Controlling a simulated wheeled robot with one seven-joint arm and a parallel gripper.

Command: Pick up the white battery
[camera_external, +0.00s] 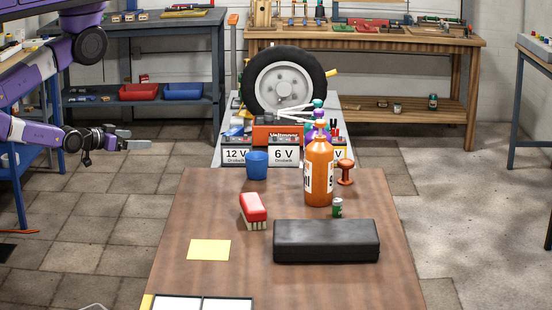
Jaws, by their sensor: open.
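I cannot tell for sure which is the white battery. My gripper (143,144) is open and empty, in the air left of the table and well apart from the batteries.
On the brown table (200,215) are a blue cup (257,163), an orange bottle (319,175), a red brush (253,208), a black case (326,241), a small green can (338,208) and a yellow sheet (209,250). A wheel (283,82) stands behind the batteries.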

